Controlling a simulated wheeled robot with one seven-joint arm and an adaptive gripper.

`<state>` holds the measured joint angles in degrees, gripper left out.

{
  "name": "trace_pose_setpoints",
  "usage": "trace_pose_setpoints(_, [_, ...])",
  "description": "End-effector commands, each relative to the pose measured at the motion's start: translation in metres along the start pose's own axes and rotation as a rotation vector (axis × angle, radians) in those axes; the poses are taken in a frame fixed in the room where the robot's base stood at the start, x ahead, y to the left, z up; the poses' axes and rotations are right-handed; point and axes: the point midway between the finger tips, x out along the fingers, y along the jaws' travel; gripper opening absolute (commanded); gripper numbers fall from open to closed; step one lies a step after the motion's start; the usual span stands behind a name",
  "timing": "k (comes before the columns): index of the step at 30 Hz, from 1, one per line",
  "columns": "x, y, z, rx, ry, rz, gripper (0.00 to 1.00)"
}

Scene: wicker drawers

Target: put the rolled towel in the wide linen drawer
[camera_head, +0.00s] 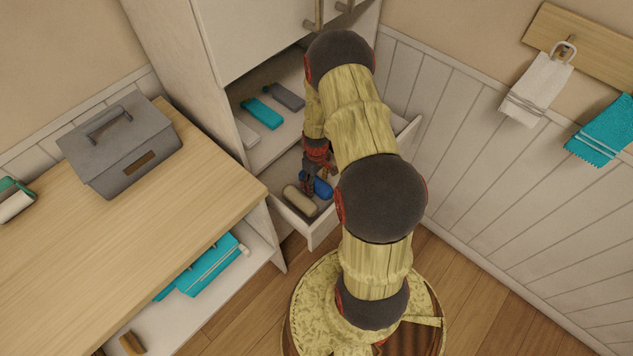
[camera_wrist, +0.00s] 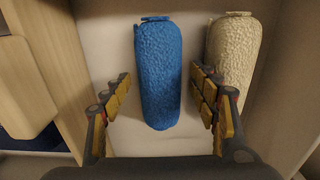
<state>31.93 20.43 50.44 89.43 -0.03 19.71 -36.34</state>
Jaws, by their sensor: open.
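An open white drawer (camera_head: 322,229) stands out low from the tall cabinet. A blue rolled towel (camera_head: 323,188) and a beige rolled towel (camera_head: 299,201) lie side by side in it. In the wrist view the blue roll (camera_wrist: 158,70) is between my open fingers, with the beige roll (camera_wrist: 232,60) just right of the right finger. My gripper (camera_wrist: 161,80) is not closed on either roll. In the head view my gripper (camera_head: 312,178) is down at the drawer, partly hidden by my arm.
A cabinet shelf (camera_head: 262,150) above the drawer holds teal and grey folded cloths. A wooden counter (camera_head: 180,215) with a grey lidded box (camera_head: 120,145) stands left. White (camera_head: 538,88) and teal (camera_head: 606,132) towels hang on the right wall. The drawer's side walls are close to the rolls.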

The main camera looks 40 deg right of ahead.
Motion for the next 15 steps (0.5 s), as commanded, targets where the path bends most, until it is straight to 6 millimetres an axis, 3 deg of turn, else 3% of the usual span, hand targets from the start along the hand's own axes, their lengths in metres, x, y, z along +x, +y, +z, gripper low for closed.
trace_pose_setpoints(7, [-0.018,0.000,-0.001,0.000,0.001,0.001,0.60])
trace_pose_setpoints(15, [-0.074,0.001,-0.001,0.000,0.002,0.002,0.60])
